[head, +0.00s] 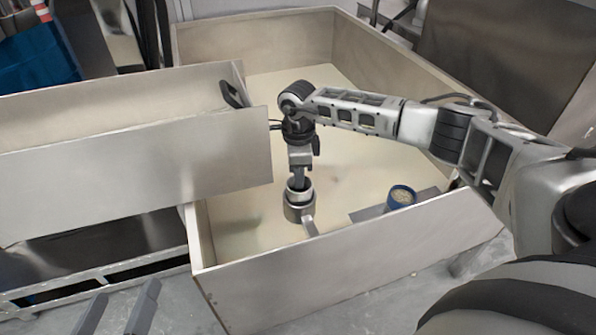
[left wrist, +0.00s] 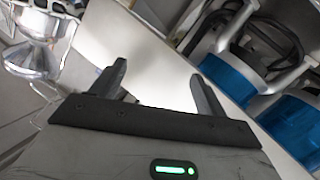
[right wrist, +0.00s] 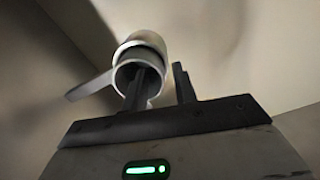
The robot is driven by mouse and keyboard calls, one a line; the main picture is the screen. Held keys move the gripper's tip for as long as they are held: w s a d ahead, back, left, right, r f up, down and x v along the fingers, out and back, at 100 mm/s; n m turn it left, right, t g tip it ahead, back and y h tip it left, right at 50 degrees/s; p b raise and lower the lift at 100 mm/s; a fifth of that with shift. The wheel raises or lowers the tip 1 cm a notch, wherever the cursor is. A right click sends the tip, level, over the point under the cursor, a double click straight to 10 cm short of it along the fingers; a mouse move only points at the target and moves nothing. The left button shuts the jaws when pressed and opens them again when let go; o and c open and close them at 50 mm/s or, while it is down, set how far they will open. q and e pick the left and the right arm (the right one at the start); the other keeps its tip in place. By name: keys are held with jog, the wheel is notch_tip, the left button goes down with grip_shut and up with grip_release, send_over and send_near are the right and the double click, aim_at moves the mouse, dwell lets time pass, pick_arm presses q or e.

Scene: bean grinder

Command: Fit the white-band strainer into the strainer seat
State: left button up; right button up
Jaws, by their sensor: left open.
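The white-band strainer (head: 300,186) stands upright above a grey round cup with a side handle (head: 299,211), which looks like the strainer seat. It touches or overlaps the cup's top; I cannot tell how deep it sits. In the right wrist view the strainer's round opening (right wrist: 122,72) faces me, with the handle (right wrist: 88,88) to the left. My right gripper (right wrist: 160,72) points down, one finger inside the opening and one outside the wall; whether they press the wall is unclear. My left gripper (head: 118,305) is open and empty at the bottom left, far from the strainer.
A large tray with tall walls (head: 262,285) surrounds the cup. A blue cup with pale contents (head: 401,198) stands by a grey plate (head: 366,214) to the right. A metal drawer-like box (head: 140,165) overhangs the tray's left side. Free floor lies behind the cup.

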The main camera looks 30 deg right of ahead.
pick_arm(q)
jog(key=shift+s+a+f+m+g+y+p, duration=0.2)
jog(key=shift+a+f+m+g+y+p, duration=0.6)
jog(key=shift+p, duration=1.55)
pick_arm(e)
notch_tip(320, 180, up, 16)
